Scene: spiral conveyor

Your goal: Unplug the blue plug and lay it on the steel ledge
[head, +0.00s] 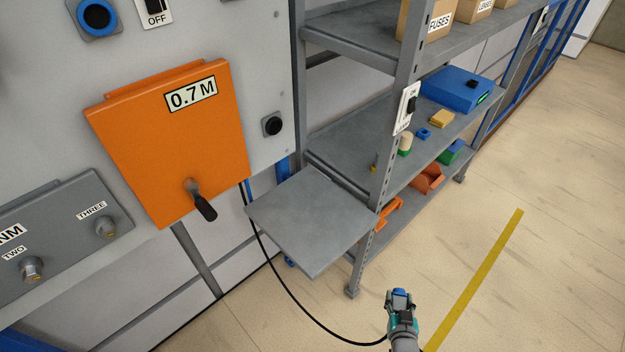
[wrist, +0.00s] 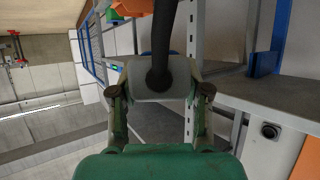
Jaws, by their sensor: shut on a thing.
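The blue plug (head: 401,292) is in my gripper (head: 401,300) in the head view, held out in the air to the lower right, apart from the panel. A black cable (head: 292,297) runs from it in a sagging loop up behind the orange box. In the wrist view my gripper (wrist: 160,92) has its fingers on both sides of a pale grey plug body, with the black cable (wrist: 162,50) leaving it toward the camera. The steel ledge (head: 312,222) is a bare grey plate left of and beyond my gripper; the plug does not touch it.
The shelf rack (head: 400,140) stands right behind the ledge with boxes and small items. The orange box (head: 172,140) with a black handle hangs on the panel left. A black round socket (head: 272,125) and a blue-ringed one (head: 97,18) are on the panel. Floor at right is clear.

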